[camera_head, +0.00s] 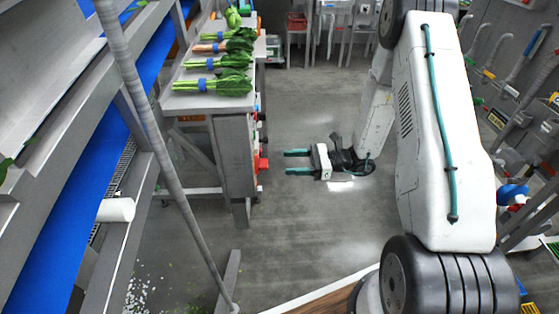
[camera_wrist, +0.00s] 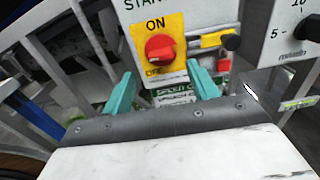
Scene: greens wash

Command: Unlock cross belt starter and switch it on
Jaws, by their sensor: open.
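My gripper (camera_head: 298,162) is open and empty, with two teal fingers pointing left toward the end of a grey work table. In the wrist view my gripper (camera_wrist: 163,92) has its fingers apart. A red rotary knob (camera_wrist: 160,48) on a yellow plate marked "ON" sits on a light panel (camera_wrist: 195,15), ahead of and slightly above the gap between the fingertips. The fingers appear apart from the knob. The lower part of the yellow plate's lettering is hard to read. In the head view a red part (camera_head: 262,163) shows on the table's end. I cannot tell any lock clearly.
A black knob with a numbered scale (camera_wrist: 308,28) is on a box at the right. Bundled greens (camera_head: 222,84) lie on the grey table (camera_head: 190,102). A blue belt (camera_head: 60,220) runs at the left. The grey floor (camera_head: 300,230) around my gripper is clear.

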